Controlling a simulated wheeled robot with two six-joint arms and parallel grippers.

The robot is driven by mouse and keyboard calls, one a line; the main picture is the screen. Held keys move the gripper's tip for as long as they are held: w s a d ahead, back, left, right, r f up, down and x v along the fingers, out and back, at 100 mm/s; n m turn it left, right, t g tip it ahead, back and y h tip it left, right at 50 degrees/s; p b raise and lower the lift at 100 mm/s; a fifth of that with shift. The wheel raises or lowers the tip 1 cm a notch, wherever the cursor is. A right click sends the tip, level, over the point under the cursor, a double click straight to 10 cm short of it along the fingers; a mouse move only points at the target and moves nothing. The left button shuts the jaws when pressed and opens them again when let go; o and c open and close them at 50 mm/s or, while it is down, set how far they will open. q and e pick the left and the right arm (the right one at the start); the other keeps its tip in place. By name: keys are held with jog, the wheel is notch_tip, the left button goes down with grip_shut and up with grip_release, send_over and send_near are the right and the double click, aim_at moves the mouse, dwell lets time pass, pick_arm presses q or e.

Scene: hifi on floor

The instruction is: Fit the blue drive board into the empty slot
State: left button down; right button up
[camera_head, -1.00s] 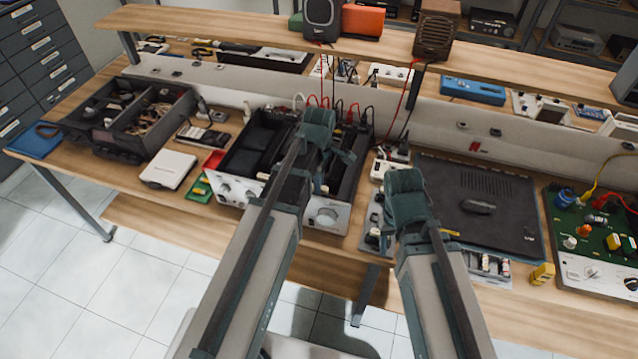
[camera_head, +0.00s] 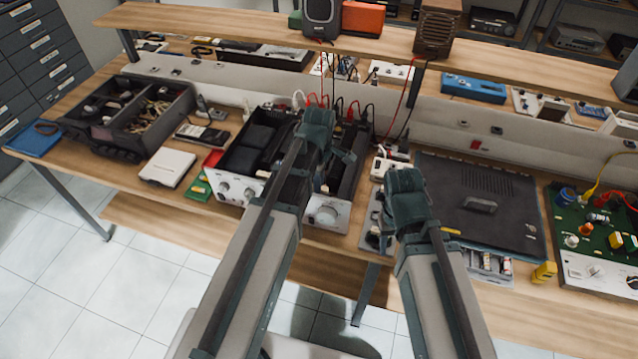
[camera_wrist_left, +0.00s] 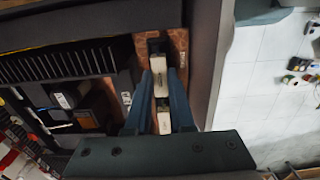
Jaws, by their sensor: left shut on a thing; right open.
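The open hi-fi chassis (camera_head: 232,187) stands on the bench with its silver front panel towards me. My left gripper (camera_head: 322,165) is over its right part, and the arm hides much of the inside. In the left wrist view the two fingers (camera_wrist_left: 160,100) close on a narrow part with pale blocks (camera_wrist_left: 160,72), seen edge-on. I take it for the drive board, but no blue shows on it. A brown surface lies around it, and black fins (camera_wrist_left: 60,65) to the left. The empty slot cannot be made out. My right gripper (camera_head: 405,180) is open and empty, right of the chassis.
A black lid (camera_head: 485,205) lies to the right, with a green test board (camera_head: 600,235) beyond. A green board (camera_head: 198,190), a white box (camera_head: 167,167) and a black parts tray (camera_head: 130,115) are left of the chassis. Leads run up behind it. A shelf crosses the back.

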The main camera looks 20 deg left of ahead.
pick_arm(q)
jog(key=c, duration=0.7)
grip_release()
jog(key=shift+r, duration=0.15)
notch_tip(320, 180, up, 14)
jog(key=p, duration=1.3)
jog(key=shift+f+p, duration=0.2)
jog(key=shift+p, duration=0.2)
jog(key=s+d+f+m+b, duration=0.4)
jog(key=s+m, duration=0.3)
jog(key=m, duration=0.3)
jog(key=s+d+f+m+y+b, duration=0.1)
jog(key=s+d+f+m+b, duration=0.4)
jog(key=m, duration=0.6)
jog(key=shift+s+d+f+b, duration=0.3)
jog(key=shift+s+d, duration=0.45)
jog(key=shift+s, duration=0.4)
